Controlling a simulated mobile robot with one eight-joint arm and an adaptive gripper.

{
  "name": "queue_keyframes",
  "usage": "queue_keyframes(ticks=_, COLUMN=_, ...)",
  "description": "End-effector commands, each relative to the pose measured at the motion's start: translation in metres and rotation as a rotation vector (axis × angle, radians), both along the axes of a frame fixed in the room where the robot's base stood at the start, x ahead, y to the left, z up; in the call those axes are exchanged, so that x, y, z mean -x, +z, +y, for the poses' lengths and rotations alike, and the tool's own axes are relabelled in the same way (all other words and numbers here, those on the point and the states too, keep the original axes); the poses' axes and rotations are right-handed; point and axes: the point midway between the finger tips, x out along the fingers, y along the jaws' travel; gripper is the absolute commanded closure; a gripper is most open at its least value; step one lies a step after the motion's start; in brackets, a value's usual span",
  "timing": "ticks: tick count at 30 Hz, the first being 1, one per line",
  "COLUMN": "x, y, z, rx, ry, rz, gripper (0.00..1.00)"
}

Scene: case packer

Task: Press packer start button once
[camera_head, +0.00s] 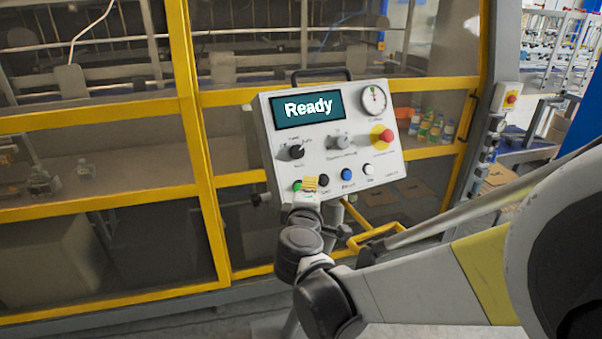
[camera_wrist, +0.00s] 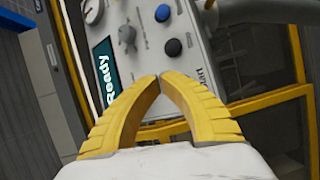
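The packer's control panel (camera_head: 330,155) is a tilted white box whose screen (camera_head: 308,107) reads "Ready". A "Start" label (camera_wrist: 203,78) shows just right of the tips, and the green button is hidden behind the fingers there.
The bottom row also has a black button (camera_head: 325,181), a blue button (camera_head: 347,174) and a white button (camera_head: 369,169). Above are a rotary knob (camera_head: 296,152) and a red emergency stop (camera_head: 386,136) on yellow. The yellow-framed machine (camera_head: 205,160) stands behind the panel.

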Motion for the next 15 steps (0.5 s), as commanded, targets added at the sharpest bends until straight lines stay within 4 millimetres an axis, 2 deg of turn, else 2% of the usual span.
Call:
queue_keyframes(ticks=7, x=-0.021, y=-0.015, z=0.010, rx=0.000, ry=-0.001, rz=0.000, gripper=1.00)
queue_keyframes(ticks=15, x=-0.027, y=-0.017, z=0.012, rx=0.000, ry=-0.001, rz=0.000, gripper=1.00)
